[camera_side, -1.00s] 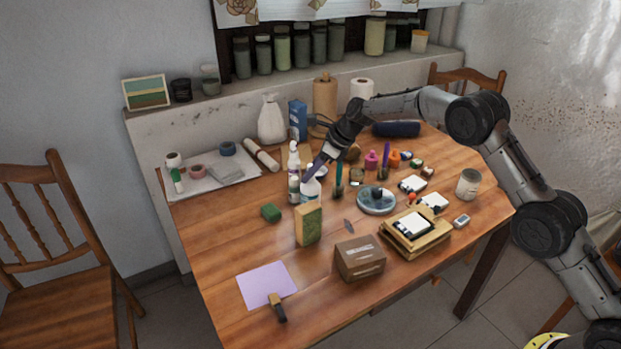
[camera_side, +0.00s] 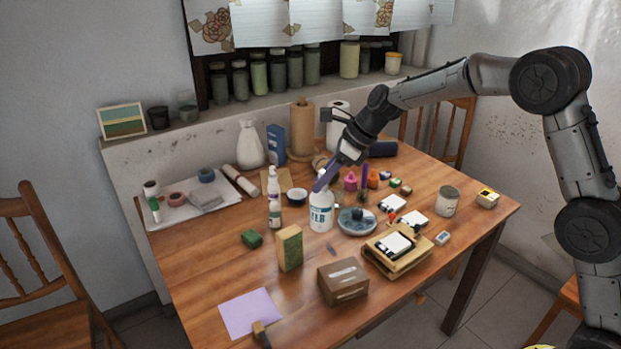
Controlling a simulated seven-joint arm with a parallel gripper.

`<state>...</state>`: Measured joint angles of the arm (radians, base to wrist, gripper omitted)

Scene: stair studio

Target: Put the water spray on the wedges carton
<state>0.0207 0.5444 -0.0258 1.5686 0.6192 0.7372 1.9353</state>
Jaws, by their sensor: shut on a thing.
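The water spray (camera_side: 320,212) is a white bottle with blue lettering, upright near the middle of the table. My gripper (camera_side: 324,181) is shut on its top from above and hides the head. I cannot tell whether the bottle's base is touching the table. The wedges carton (camera_side: 342,283) is a closed brown box with a pale label on top, near the table's front edge. It stands in front of the bottle and apart from it. Its lettering is too small to read.
A green-and-tan block (camera_side: 289,248) stands between the bottle and the front left. A slim white bottle (camera_side: 274,200) stands to the left, and a round blue dish (camera_side: 357,222) is close on the right. A wooden stack (camera_side: 398,262) is right of the carton.

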